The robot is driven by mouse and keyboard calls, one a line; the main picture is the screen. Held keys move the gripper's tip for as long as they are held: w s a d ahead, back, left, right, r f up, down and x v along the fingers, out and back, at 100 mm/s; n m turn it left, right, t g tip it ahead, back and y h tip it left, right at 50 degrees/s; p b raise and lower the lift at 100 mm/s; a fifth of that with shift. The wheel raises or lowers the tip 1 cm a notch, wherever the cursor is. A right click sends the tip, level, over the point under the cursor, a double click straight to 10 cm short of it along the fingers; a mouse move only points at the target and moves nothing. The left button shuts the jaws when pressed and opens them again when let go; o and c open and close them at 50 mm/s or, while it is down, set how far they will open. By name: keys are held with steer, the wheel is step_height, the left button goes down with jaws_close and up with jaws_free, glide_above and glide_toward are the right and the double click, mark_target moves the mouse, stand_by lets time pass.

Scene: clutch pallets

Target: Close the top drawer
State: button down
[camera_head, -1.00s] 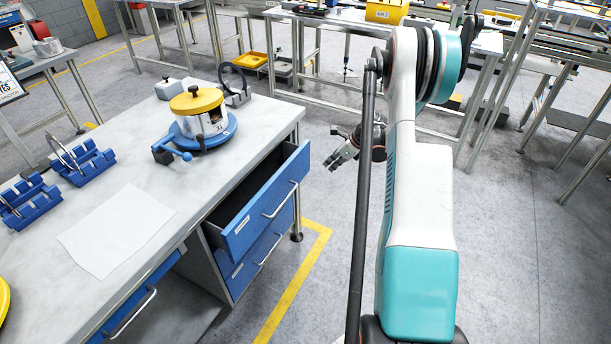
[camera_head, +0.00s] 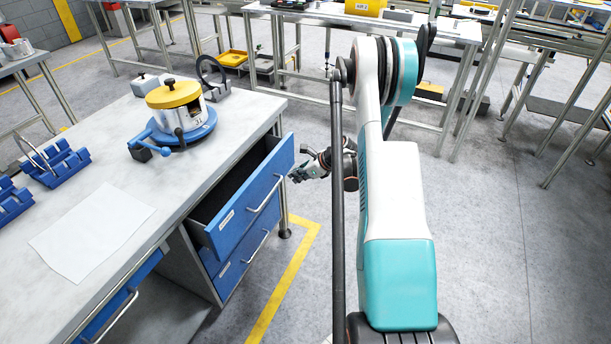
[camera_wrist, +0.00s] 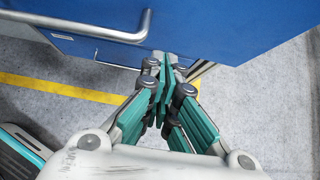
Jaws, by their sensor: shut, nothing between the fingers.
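The top drawer (camera_head: 247,205) is blue with a silver bar handle (camera_head: 265,195). It is pulled out from under the grey workbench, and its dark inside shows. My gripper (camera_head: 294,177) is at the far right end of the drawer front, close to its outer face. In the wrist view my gripper (camera_wrist: 166,62) is shut and empty, with its fingertips at the lower edge of the blue drawer front (camera_wrist: 225,28). The handle also shows there at the upper left (camera_wrist: 85,27). Whether the fingertips touch the front, I cannot tell.
A shut blue lower drawer (camera_head: 240,262) sits below. The workbench (camera_head: 190,185) holds a yellow-lidded device (camera_head: 180,110), blue racks (camera_head: 55,165) and a white sheet (camera_head: 92,230).

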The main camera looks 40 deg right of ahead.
steer(key=shift+w+a+b, duration=0.3)
steer(key=shift+w+a, duration=0.1)
steer(key=shift+w, duration=0.5)
steer(key=shift+w+a+b, duration=0.25)
steer(key=shift+w+a, duration=0.15)
steer(key=shift+w, duration=0.45)
steer(key=shift+w, duration=0.1)
steer(key=w+a, duration=0.1)
steer(key=w, duration=0.2)
steer(key=w+a, duration=0.1)
steer(key=w, duration=0.2)
steer(key=w+a, duration=0.2)
steer(key=w, duration=0.1)
steer(key=shift+w+r, duration=0.15)
steer(key=shift+w, duration=0.05)
